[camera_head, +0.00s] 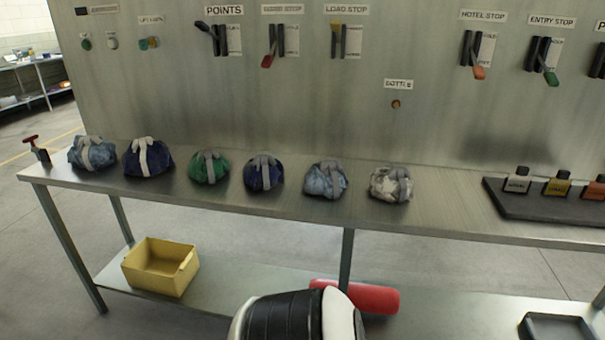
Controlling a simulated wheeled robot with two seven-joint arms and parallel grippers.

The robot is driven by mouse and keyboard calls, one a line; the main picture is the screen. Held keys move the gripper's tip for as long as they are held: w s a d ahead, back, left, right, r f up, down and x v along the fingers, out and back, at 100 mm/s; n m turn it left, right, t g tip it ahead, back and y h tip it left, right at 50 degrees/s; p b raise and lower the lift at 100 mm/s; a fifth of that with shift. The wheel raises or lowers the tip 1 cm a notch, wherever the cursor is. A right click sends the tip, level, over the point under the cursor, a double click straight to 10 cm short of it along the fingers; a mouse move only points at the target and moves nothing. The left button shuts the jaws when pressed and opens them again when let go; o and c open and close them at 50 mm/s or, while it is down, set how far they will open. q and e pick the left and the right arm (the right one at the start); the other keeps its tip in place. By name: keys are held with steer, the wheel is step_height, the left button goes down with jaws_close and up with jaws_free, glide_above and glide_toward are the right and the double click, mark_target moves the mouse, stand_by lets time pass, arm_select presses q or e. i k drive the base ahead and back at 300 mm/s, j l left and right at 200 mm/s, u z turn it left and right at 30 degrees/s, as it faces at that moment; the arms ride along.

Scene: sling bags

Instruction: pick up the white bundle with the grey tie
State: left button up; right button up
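The white bundle with the grey tie (381,185) sits on the metal table, last on the right in a row of bundles. It looks mottled white, and the grey band runs over its top. Nothing touches it, and a gap separates it from the light blue bundle with a grey tie (316,181) on its left. Neither of my grippers shows in the head view. A black and white part at the bottom middle shows no fingers.
Left along the table (450,222) are a dark blue (253,178), a green (198,170), another dark blue (131,162) and another light blue bundle (76,157). A dark tray (500,200) with labelled blocks lies right. A lever panel (300,110) rises behind. A yellow bin (150,278) and red cylinder (377,299) sit below.

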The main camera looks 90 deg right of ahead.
mark_target(391, 184)
steer(key=z, duration=3.35)
steer(key=i+l+u, duration=0.15)
steer(key=l, duration=0.3)
steer(key=i+l+u, duration=0.15)
steer(key=l, duration=0.25)
steer(key=i+l+u, duration=0.15)
steer(key=l, duration=0.35)
steer(key=i+l+u, duration=0.1)
steer(key=l, duration=0.35)
